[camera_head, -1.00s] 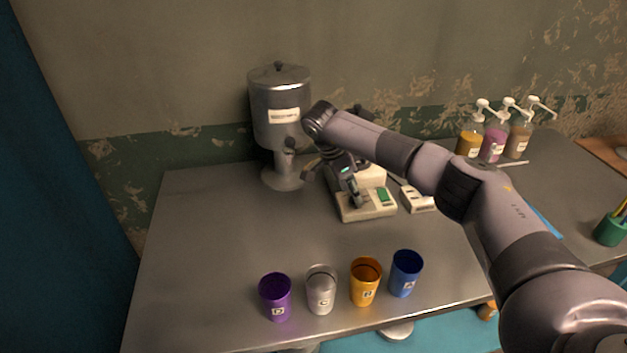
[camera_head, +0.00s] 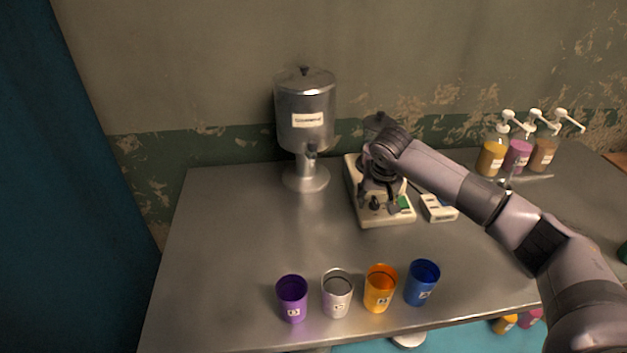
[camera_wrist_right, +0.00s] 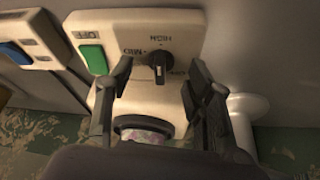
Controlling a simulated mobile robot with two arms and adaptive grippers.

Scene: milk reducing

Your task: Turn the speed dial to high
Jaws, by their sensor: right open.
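The blender-like machine has a cream base (camera_head: 370,219) standing on the grey table. Its black speed dial (camera_wrist_right: 158,64) sits on the front panel beside a green switch (camera_wrist_right: 95,59), which also shows in the head view (camera_head: 404,202). In the right wrist view, HIGH is printed above the dial and MID to its left; another label at its right is hard to read. My right gripper (camera_wrist_right: 161,67) is open, with one finger on each side of the dial and visible gaps between. In the head view the right gripper (camera_head: 379,207) is over the panel. My left gripper is out of view.
A metal dispenser (camera_head: 305,115) stands left of the machine. A white power strip (camera_head: 438,208) with a blue switch lies at its right. Pump bottles (camera_head: 518,155) stand at back right. The table's left side is clear.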

